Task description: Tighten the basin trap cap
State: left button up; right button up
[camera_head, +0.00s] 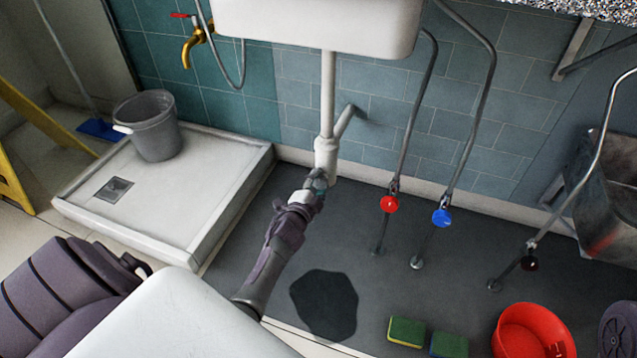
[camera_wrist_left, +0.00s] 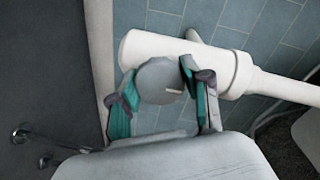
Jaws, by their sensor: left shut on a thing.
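The white basin trap (camera_head: 326,153) hangs under the basin (camera_head: 318,25) on a vertical pipe, with a side pipe running to the tiled wall. My left gripper (camera_head: 316,180) is at the trap's lower end, shut on the trap cap. In the left wrist view, the round grey cap (camera_wrist_left: 160,80) sits between the two teal-padded fingers of my left gripper (camera_wrist_left: 160,92), against the white trap body (camera_wrist_left: 150,46). A small light mark shows on the cap's face. The cap is mostly hidden by the gripper in the head view. My right gripper is not in view.
A dark puddle (camera_head: 325,304) lies on the grey floor below the trap. Pipes with a red valve (camera_head: 389,204) and a blue valve (camera_head: 441,217) stand to the right. A shower tray (camera_head: 190,215) with a grey bucket (camera_head: 152,125) is left; sponges (camera_head: 406,331) and a red bowl (camera_head: 533,331) lie front right.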

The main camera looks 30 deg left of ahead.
pick_arm(q)
jog(key=shift+f, duration=0.1)
jog(key=o, duration=1.2)
jog(key=v, duration=1.2)
jog(key=shift+d, duration=0.1)
